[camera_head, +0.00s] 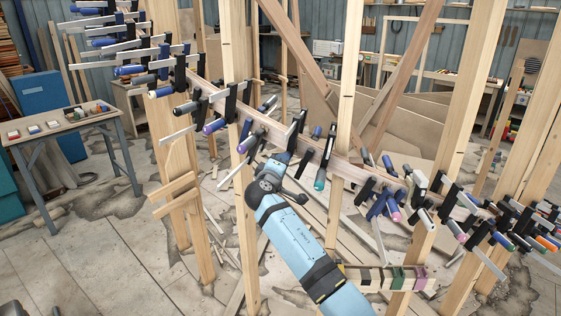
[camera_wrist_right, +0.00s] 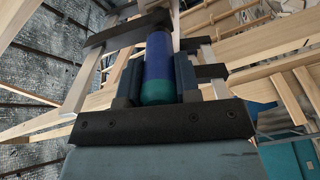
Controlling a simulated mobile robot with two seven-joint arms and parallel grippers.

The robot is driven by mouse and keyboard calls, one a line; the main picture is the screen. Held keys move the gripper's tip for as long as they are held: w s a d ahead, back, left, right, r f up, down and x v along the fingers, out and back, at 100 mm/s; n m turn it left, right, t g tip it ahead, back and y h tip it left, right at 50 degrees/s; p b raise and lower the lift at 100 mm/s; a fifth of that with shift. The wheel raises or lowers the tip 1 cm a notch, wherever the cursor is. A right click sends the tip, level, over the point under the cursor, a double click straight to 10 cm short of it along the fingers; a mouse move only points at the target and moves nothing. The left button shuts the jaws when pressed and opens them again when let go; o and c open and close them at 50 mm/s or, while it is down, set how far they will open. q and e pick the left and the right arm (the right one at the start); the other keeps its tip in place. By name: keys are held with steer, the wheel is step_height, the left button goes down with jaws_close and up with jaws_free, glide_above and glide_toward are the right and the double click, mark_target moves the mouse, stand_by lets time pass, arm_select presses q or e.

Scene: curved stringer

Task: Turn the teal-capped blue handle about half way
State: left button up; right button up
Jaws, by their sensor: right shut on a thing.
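The teal-capped blue handle (camera_wrist_right: 159,60) stands between the two dark fingers of my right gripper (camera_wrist_right: 158,80) in the right wrist view. The fingers are shut on its sides, and its teal end faces the gripper's palm. A dark clamp bar crosses just beyond the handle. In the head view my right gripper (camera_head: 279,163) reaches up to the row of clamps on the curved stringer (camera_head: 352,172); my wrist hides the held handle there. Another teal-ended handle (camera_head: 319,182) shows a little right of the gripper, apart from it. My left gripper is not in view.
Many clamps with coloured handles crowd the stringer on both sides of my right gripper. Upright wooden posts (camera_head: 346,110) stand close by. A work table (camera_head: 65,127) with small boxes stands at the left. Loose wood strips lie on the floor.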

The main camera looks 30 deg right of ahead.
steer(key=shift+n+p, duration=0.8)
steer(key=shift+n, duration=0.8)
steer(key=o, duration=0.9)
steer(key=shift+s+a+f, duration=0.1)
steer(key=shift+s+a, duration=0.1)
steer(key=shift+a, duration=0.05)
steer(key=b+v, duration=0.3)
steer(key=v, duration=1)
steer(key=shift+s+a, duration=0.1)
